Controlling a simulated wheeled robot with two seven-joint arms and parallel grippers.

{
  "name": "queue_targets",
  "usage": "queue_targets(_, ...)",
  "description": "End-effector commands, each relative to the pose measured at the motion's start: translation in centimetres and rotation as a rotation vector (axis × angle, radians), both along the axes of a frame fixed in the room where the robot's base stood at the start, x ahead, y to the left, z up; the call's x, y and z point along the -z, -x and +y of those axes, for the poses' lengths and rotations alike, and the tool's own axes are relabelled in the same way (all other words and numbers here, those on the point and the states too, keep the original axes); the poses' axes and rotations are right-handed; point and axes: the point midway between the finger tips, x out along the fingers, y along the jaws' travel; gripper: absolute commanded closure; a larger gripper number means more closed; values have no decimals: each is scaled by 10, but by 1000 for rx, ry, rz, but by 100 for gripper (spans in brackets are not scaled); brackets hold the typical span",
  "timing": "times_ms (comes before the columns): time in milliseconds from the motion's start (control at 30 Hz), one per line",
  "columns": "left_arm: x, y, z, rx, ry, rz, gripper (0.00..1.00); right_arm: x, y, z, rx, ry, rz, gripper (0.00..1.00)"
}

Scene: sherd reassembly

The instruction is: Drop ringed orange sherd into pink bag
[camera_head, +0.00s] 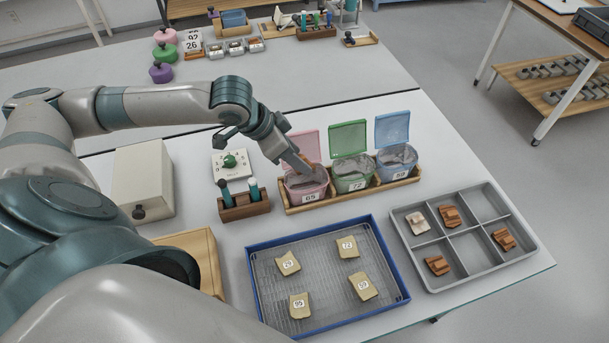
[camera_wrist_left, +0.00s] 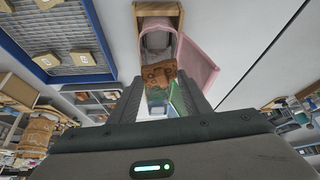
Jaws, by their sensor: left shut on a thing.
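My left gripper (camera_head: 296,160) is shut on the orange sherd (camera_wrist_left: 158,74), tilted down just over the mouth of the pink bag (camera_head: 306,188). In the left wrist view the sherd shows small ring marks and sits between the fingertips (camera_wrist_left: 158,88). The pink bag has its lid (camera_head: 303,145) up and stands at the left end of a wooden rack; it also shows in the left wrist view (camera_wrist_left: 155,24) beyond the sherd. Whether the sherd touches the bag's rim I cannot tell. My right gripper is not in view.
Green (camera_head: 353,175) and blue (camera_head: 396,160) open bags stand beside the pink one. A blue-rimmed tray (camera_head: 329,327) holds several numbered tan pieces. A grey divided tray (camera_head: 466,241) holds several sherds. A wooden holder (camera_head: 244,207) and a white box (camera_head: 143,180) stand left.

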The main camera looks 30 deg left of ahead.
Motion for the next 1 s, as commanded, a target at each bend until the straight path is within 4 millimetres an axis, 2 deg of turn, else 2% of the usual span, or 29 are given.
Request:
queue_targets(200, 3, 0, 0, 0, 0, 0, 79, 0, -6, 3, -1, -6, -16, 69)
queue_targets(467, 3, 0, 0, 0, 0, 0, 79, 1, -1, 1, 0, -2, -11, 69)
queue_targets(500, 3, 0, 0, 0, 0, 0, 49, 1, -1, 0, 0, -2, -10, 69)
queue_targets(567, 3, 0, 0, 0, 0, 0, 35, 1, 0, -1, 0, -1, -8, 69)
queue_targets(1000, 0, 1, 1, 0, -1, 0, 35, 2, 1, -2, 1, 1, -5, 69)
